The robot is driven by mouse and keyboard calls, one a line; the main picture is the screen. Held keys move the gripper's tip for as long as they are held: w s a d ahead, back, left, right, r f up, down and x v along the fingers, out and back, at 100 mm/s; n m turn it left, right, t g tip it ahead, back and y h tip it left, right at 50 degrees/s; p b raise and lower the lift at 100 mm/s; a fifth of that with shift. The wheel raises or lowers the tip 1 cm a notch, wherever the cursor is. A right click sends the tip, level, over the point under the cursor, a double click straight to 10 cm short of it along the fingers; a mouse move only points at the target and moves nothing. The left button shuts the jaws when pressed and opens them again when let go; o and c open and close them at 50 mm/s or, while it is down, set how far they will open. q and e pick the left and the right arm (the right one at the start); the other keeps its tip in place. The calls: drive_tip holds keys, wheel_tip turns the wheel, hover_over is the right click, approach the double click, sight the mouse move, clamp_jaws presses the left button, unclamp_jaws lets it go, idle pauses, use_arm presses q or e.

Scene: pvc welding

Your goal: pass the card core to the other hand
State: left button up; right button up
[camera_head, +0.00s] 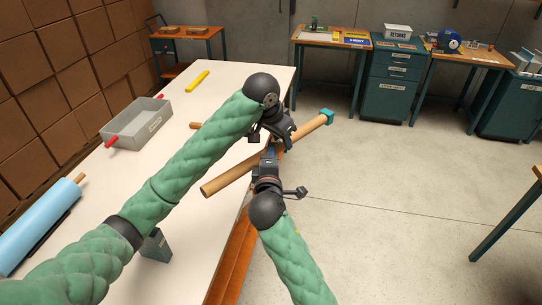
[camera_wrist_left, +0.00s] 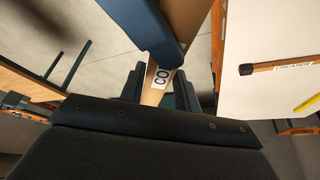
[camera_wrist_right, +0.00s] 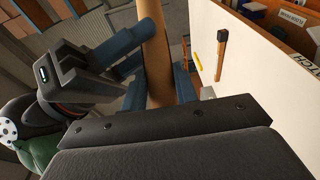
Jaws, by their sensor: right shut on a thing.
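The card core (camera_head: 225,182) is a long brown tube with a teal end, held aslant over the near right edge of the white table. My right gripper (camera_head: 269,160) is shut on its middle from below; the tube runs between its blue fingers in the right wrist view (camera_wrist_right: 155,60). My left gripper (camera_head: 278,138) is at the core from above, close to the right one. In the left wrist view its fingers stand apart with the core (camera_wrist_left: 161,77) and part of its label between them. Whether they touch it is hidden.
A grey bin (camera_head: 140,128) with red-ended pieces stands on the white table (camera_head: 228,90). A blue roll (camera_head: 40,225) lies at the left, a yellow piece (camera_head: 198,80) farther back. A dark block (camera_head: 156,245) stands near my left arm. Open floor lies to the right.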

use_arm(q)
drive_tip(key=o, duration=0.4)
drive_tip(key=shift+r, duration=0.1)
drive_tip(key=v, duration=1.2)
drive_tip(key=shift+a, duration=0.1)
